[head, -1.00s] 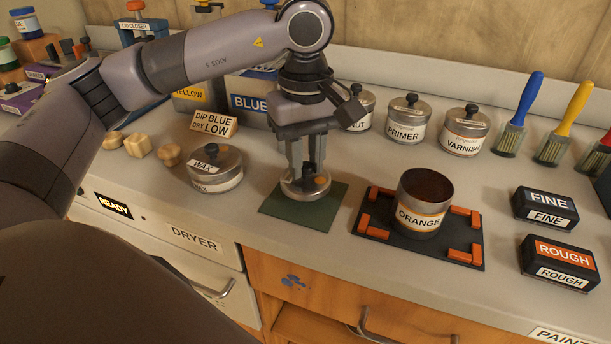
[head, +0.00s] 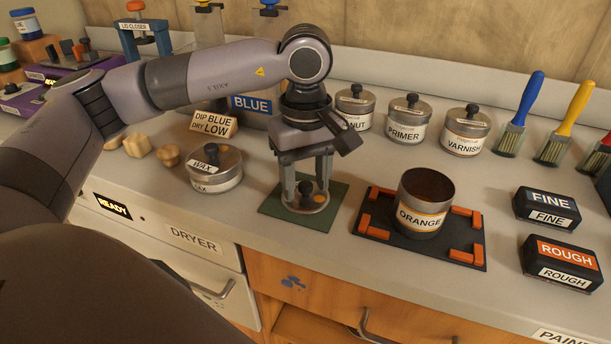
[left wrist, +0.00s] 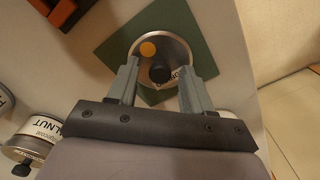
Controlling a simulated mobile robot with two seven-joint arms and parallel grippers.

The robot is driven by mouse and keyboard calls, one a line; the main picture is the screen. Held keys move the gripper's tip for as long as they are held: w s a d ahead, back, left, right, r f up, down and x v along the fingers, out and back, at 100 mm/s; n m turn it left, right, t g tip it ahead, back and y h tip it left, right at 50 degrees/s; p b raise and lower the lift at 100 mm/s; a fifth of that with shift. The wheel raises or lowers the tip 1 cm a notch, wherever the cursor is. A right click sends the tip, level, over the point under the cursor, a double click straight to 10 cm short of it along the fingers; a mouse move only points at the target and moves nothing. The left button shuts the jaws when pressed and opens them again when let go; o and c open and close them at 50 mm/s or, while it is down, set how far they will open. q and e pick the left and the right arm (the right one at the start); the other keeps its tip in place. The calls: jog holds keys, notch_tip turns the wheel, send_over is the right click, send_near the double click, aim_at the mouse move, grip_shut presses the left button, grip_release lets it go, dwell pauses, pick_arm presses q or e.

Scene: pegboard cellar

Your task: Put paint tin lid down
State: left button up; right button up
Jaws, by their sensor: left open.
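The paint tin lid (head: 317,203) is a round metal lid with a dark knob and an orange dot. It lies on the green square mat (head: 277,207). It also shows in the left wrist view (left wrist: 178,53), with the mat (left wrist: 205,62) around it. My left gripper (head: 306,192) is open over the lid, its fingers pointing down on either side of the knob. In the left wrist view the fingertips (left wrist: 157,72) stand apart, with the knob between and a little beyond them. The open orange tin (head: 424,217) stands right of the mat. My right gripper is not seen.
The orange tin stands on a black tray (head: 378,233) with orange corner pieces. A wax tin (head: 214,180) is left of the mat. Walnut, primer (head: 406,125) and varnish tins stand behind. Black sanding blocks (head: 545,208) lie at the right. Bare counter lies between wax tin and mat.

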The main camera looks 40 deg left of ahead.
aim_at(305, 184)
pick_arm(q)
jog(key=shift+r, duration=0.25)
notch_tip(305, 184, up, 12)
jog(key=p, duration=0.1)
jog(key=shift+f, duration=0.15)
dwell(0.5)
